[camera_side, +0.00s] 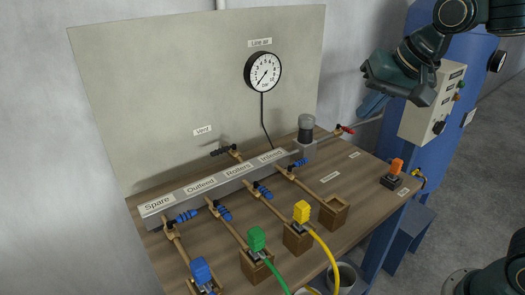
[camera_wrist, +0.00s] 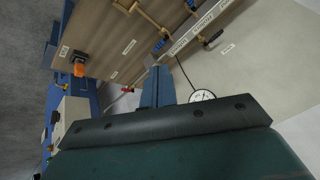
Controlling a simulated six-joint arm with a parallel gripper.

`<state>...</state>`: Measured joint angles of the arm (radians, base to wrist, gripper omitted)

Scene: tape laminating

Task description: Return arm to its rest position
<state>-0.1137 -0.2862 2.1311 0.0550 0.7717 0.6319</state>
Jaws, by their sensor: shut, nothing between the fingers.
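My gripper (camera_side: 368,108) is at the upper right in the side view, raised beyond the right edge of the bench, with its blue fingers pointing down and left. In the wrist view the fingers (camera_wrist: 157,72) are together with nothing held. They are apart from the bench and its fittings. The wooden bench (camera_side: 350,192) carries a labelled grey manifold (camera_side: 213,187) with blue-handled valves.
Blue (camera_side: 201,270), green (camera_side: 256,239) and yellow (camera_side: 301,211) plugs sit in wooden blocks on the bench. A gauge (camera_side: 263,72) hangs on the back panel (camera_side: 150,95). A control box (camera_side: 432,105) is close by my gripper.

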